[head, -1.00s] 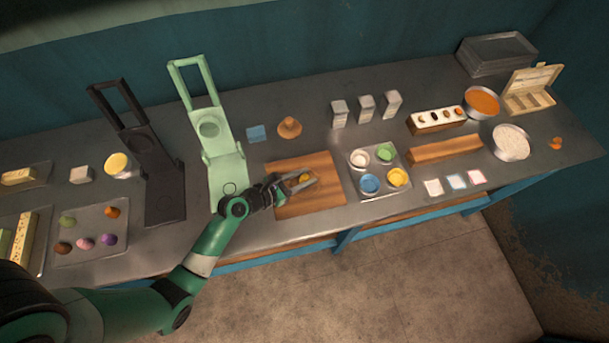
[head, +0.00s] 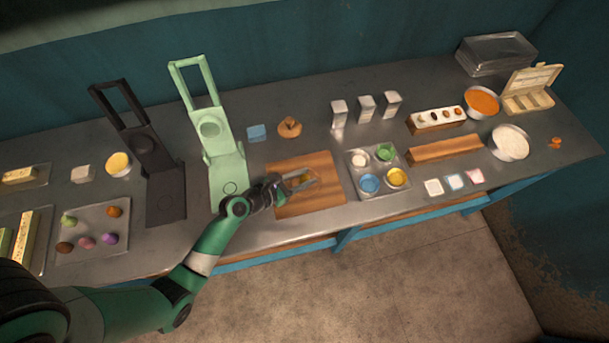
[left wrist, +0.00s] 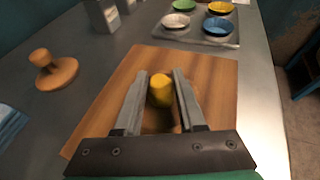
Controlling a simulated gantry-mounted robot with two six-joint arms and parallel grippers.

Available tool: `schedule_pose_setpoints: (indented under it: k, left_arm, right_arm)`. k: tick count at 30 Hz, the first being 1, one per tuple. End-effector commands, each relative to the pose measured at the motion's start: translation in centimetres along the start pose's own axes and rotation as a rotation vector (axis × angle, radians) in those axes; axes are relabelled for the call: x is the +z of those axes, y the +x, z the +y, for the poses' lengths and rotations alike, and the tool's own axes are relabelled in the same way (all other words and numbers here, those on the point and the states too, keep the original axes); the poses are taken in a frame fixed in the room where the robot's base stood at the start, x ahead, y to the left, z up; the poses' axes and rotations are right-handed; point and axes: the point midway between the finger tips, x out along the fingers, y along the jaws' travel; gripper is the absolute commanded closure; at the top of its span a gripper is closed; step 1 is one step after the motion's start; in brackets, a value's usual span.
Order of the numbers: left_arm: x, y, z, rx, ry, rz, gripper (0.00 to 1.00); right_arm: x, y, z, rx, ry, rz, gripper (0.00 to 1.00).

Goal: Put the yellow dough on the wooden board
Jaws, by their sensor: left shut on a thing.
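The yellow dough (left wrist: 160,88) is a small rounded yellow piece, held between the two fingers of my left gripper (left wrist: 165,76). In the head view my left gripper (head: 301,180) is over the wooden board (head: 325,194), with the dough showing only as a small yellow patch between the fingers. The brown rectangular board also fills the middle of the left wrist view (left wrist: 215,88). The dough is above or on the board; I cannot tell whether it touches the surface. My right gripper is not in view.
A tray (head: 352,154) with several coloured bowls stands right of the board. The light green press (head: 226,172) stands close on the left. The table's front edge is close to the board.

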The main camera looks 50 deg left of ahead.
Motion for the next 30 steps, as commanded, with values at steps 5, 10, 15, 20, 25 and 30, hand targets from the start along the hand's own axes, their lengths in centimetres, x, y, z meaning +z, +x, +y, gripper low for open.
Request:
schedule_pose_setpoints:
  k: [5,10,15,20,25,30]
  left_arm:
    - [-0.04,0.02,0.00,0.000,0.000,0.000,1.00]
    - [-0.16,0.07,0.00,0.000,0.001,0.000,1.00]
    - [-0.26,0.11,0.00,0.000,0.001,0.000,0.56]
    - [-0.25,0.11,0.00,0.000,0.001,0.000,0.27]
    - [-0.25,0.11,0.00,0.000,0.001,0.000,0.26]
    - [-0.24,-0.21,0.03,0.001,0.000,0.001,0.26]
  right_arm:
    - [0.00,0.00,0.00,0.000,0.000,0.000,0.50]
    - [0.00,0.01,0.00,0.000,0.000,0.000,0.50]
    - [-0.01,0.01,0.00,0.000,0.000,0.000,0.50]
    - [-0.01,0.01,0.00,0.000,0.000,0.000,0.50]
    - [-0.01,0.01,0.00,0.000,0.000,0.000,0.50]
    - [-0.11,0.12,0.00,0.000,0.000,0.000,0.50]
